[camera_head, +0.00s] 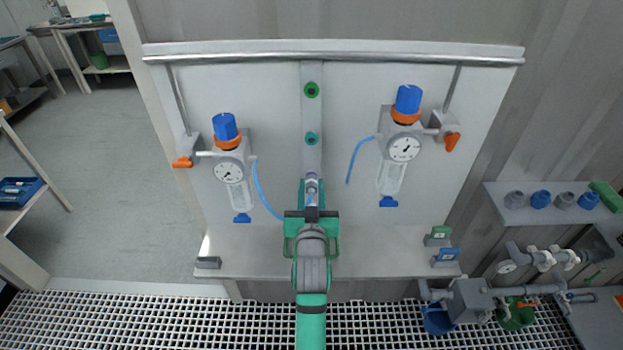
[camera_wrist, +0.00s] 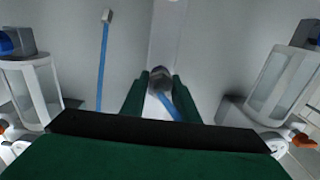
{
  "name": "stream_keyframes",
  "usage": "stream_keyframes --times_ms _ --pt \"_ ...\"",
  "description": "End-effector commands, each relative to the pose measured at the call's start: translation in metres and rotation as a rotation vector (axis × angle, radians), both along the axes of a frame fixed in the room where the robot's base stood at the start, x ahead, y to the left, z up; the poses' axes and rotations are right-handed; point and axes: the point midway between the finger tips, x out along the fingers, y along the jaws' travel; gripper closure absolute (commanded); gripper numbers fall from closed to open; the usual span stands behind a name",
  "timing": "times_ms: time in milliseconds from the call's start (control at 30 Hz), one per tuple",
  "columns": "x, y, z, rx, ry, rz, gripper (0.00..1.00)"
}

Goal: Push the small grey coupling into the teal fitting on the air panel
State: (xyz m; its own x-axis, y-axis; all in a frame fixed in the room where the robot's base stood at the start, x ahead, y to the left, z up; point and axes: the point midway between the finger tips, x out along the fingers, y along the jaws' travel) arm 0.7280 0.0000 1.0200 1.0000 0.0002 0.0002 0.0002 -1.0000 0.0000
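My gripper (camera_head: 311,186) is in front of the middle of the air panel, below the teal fitting (camera_head: 312,138). Its green fingers (camera_wrist: 161,92) are shut on the small grey coupling, which shows in the wrist view (camera_wrist: 159,77) with a blue hose running back from it. In the head view the coupling (camera_head: 311,180) shows as a small pale piece between the fingers, apart from the teal fitting. A green fitting (camera_head: 312,90) sits higher on the same strip. The teal fitting cannot be made out in the wrist view.
Regulators with gauges flank the strip, one left (camera_head: 229,166) and one right (camera_head: 402,148). A loose blue hose (camera_head: 354,160) hangs from the right one. The left blue hose (camera_head: 262,192) runs behind my gripper. A ledge (camera_head: 230,262) lies below the panel. The strip below the teal fitting is clear.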

Motion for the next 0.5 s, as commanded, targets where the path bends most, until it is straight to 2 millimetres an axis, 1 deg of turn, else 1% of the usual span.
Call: stream_keyframes --times_ms 167,500 --pt "-0.001 0.0 0.0 0.0 0.0 0.0 1.0" --pt "-0.012 -0.001 0.0 0.0 -0.001 -0.002 1.0"
